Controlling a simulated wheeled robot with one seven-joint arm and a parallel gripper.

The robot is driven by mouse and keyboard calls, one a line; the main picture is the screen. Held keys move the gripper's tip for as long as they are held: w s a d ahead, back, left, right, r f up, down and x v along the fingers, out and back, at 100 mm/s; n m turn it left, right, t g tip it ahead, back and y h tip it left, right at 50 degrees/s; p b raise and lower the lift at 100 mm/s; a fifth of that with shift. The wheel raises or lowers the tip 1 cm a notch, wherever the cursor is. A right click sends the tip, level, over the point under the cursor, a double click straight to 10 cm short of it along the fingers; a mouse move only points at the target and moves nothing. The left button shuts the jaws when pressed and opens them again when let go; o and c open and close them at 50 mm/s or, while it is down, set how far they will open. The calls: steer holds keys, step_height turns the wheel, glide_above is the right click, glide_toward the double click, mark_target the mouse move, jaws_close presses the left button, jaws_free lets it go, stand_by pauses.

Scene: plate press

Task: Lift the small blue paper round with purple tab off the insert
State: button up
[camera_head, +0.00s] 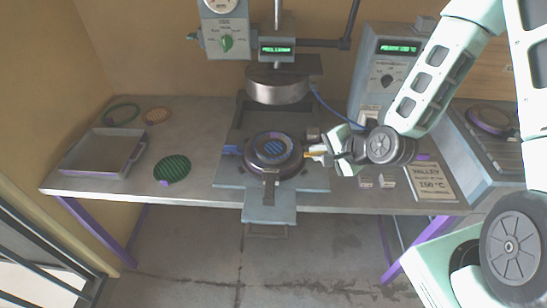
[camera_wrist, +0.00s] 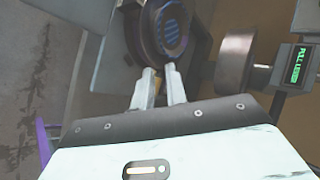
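The blue striped paper round (camera_head: 272,147) lies on the dark round insert (camera_head: 262,162) on the press bed. The round also shows in the wrist view (camera_wrist: 173,28), on the dark insert (camera_wrist: 146,33). I cannot make out its purple tab clearly. My gripper (camera_head: 312,151) is at the right side of the insert, its fingers pointing left at its edge. In the wrist view my gripper (camera_wrist: 159,74) has its two fingertips a little apart just below the insert's rim. A small yellowish patch shows between them; I cannot tell what it is. Nothing is clearly held.
The metal press head (camera_head: 278,86) hangs above and behind the insert. A green striped round (camera_head: 172,169) with a purple tab lies on the table to the left, near a grey tray (camera_head: 72,160).

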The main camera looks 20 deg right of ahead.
steer(key=shift+f+b, duration=0.6)
steer(key=shift+b, duration=1.05)
steer(key=p, duration=0.2)
glide_toward(287, 155)
steer(key=x, duration=0.3)
steer(key=shift+w+f, duration=0.15)
steer(key=p+x, duration=0.2)
steer(key=x, duration=0.2)
steer(key=shift+w+a+p, duration=0.2)
steer(key=shift+a+p, duration=0.05)
steer(key=shift+p, duration=0.1)
steer(key=shift+w+a+f, duration=0.1)
steer(key=shift+w+f, duration=0.15)
steer(key=shift+f, duration=0.15)
jaws_close()
